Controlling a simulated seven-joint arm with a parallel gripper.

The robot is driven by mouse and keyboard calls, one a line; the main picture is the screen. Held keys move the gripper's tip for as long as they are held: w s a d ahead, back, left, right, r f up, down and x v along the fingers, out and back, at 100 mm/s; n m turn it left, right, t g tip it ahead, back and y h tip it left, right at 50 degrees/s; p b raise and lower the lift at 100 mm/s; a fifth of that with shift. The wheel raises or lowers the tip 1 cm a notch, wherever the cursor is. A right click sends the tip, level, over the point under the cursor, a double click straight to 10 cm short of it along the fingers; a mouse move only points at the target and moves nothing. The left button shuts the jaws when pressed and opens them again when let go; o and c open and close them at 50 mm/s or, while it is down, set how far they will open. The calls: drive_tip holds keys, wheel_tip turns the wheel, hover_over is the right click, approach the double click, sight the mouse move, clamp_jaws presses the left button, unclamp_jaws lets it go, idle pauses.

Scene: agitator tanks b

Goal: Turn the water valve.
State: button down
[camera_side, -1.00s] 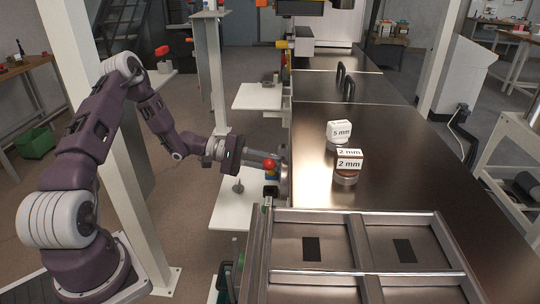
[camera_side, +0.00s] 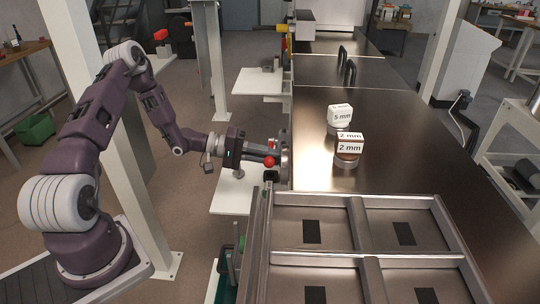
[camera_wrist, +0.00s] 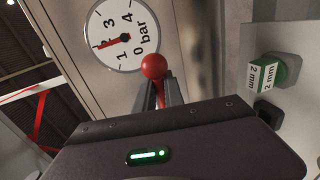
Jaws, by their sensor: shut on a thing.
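The water valve's red ball knob (camera_side: 269,161) shows at the left edge of the steel bench. It also shows in the wrist view (camera_wrist: 153,66), between the tips of my fingers. My gripper (camera_side: 264,153) points right, with its fingers at the knob; in the wrist view my gripper (camera_wrist: 163,88) is shut on the valve handle at the knob. The rest of the valve is mostly hidden behind the fingers and my gripper body. A round pressure gauge (camera_wrist: 140,22) marked "bar" is beyond the knob, its red needle pointing between 1 and 3.
Two labelled blocks, "5 mm" (camera_side: 340,116) and "2 mm" (camera_side: 349,148), stand on the steel bench (camera_side: 420,165). A framed metal tray (camera_side: 355,258) lies in front. A white post (camera_side: 130,170) stands close to my arm. A white shelf (camera_side: 235,195) is below my gripper.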

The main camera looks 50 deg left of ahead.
drive_tip(key=shift+f, duration=0.1)
drive_tip(key=c, duration=1.4)
unclamp_jaws()
drive_tip(key=shift+c, duration=0.2)
drive_tip(key=shift+a, duration=0.1)
drive_tip(key=v, duration=0.7)
drive_tip(key=s+d+r+m+g+y, duration=0.1)
drive_tip(key=s+d+r+m+g, duration=0.35)
drive_tip(key=d+r, duration=0.3)
drive_tip(key=s+d+r+m+g+y, duration=0.1)
drive_tip(key=s+d+r+m+g, duration=0.2)
drive_tip(key=s+d+r+g, duration=0.45)
drive_tip(key=s+r+t+y, duration=0.2)
drive_tip(key=s+t+y, duration=0.1)
drive_tip(key=s, duration=0.4)
drive_tip(key=s+r+m+t+y, duration=0.1)
drive_tip(key=s+r+t+y, duration=0.2)
drive_tip(key=s+y, duration=0.3)
drive_tip(key=shift+s+d+r, duration=0.35)
drive_tip(key=shift+s+d, duration=0.1)
drive_tip(key=shift+s, duration=0.4)
